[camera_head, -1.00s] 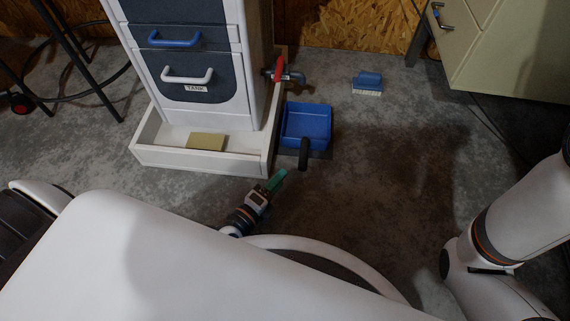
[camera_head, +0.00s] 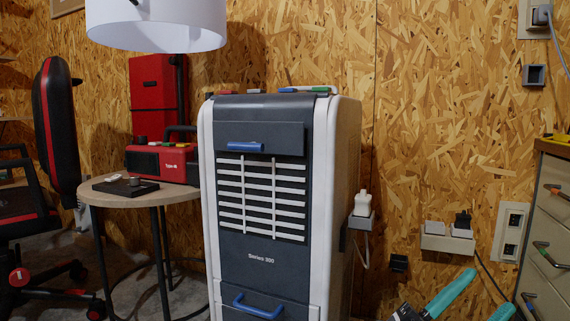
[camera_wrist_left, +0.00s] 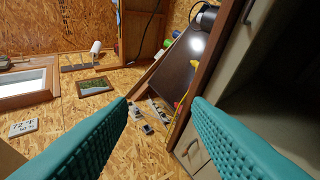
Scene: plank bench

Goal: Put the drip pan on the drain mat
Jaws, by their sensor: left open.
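I cannot make out a drip pan or a drain mat in either view now. A tall grey and white cooler unit (camera_head: 262,200) marked "Series 300" stands mid-frame in the head view. It has a blue upper handle (camera_head: 245,146) and a blue lower handle (camera_head: 258,306); its base is below the frame. My left gripper (camera_head: 492,288) is at the lower right of the head view, to the right of the cooler and apart from it. In the left wrist view its teal fingers (camera_wrist_left: 161,100) are spread with nothing between them. My right gripper is not in view.
A round table (camera_head: 140,195) with a red box (camera_head: 162,163) stands left of the cooler, below a white lampshade (camera_head: 156,25). A drawer cabinet (camera_head: 555,215) is at the right edge. Sockets and plugs (camera_head: 447,237) are on the chipboard wall.

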